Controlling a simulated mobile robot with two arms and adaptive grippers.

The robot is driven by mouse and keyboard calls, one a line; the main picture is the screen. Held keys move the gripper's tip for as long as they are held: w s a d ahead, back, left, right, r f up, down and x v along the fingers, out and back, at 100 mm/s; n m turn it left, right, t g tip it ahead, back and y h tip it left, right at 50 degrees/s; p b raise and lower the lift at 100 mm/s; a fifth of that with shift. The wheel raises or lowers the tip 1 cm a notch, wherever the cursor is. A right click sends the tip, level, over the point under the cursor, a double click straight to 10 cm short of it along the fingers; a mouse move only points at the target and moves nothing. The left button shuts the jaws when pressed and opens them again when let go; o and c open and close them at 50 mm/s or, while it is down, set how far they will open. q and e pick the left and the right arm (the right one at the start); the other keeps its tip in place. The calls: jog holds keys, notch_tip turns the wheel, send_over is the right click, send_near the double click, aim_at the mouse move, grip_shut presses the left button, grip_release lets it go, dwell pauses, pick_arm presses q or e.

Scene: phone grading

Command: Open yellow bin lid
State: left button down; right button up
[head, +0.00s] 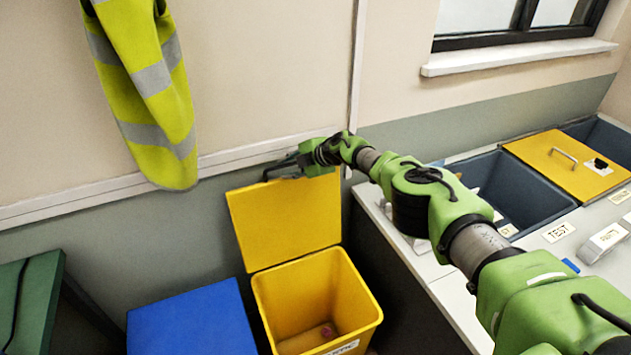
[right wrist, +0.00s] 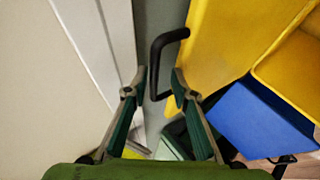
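The yellow bin (head: 318,292) stands on the floor with its yellow lid (head: 287,222) raised upright at the back, near the wall. The bin's inside shows, with a small reddish item at the bottom. My right gripper (head: 282,171) is at the lid's top edge. In the right wrist view the black lid handle (right wrist: 160,62) lies ahead of my right gripper (right wrist: 158,82), whose fingers are apart. The handle's end reaches between the fingertips, and I cannot tell if they touch it. The lid (right wrist: 215,45) is at the right there. My left gripper is not in view.
A blue bin (head: 192,322) stands left of the yellow bin, and a green bin (head: 30,300) further left. A hi-vis vest (head: 150,90) hangs on the wall. A counter (head: 455,285) with grey bins and a yellow hatch (head: 570,165) is at the right.

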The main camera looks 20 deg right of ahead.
jog(key=shift+s+d, duration=0.1)
jog(key=shift+d, duration=0.05)
jog(key=shift+s+r, duration=0.2)
jog(key=shift+s, duration=0.1)
jog(key=s+d, duration=0.6)
jog(key=s, duration=0.4)
jog(key=shift+d, duration=0.15)
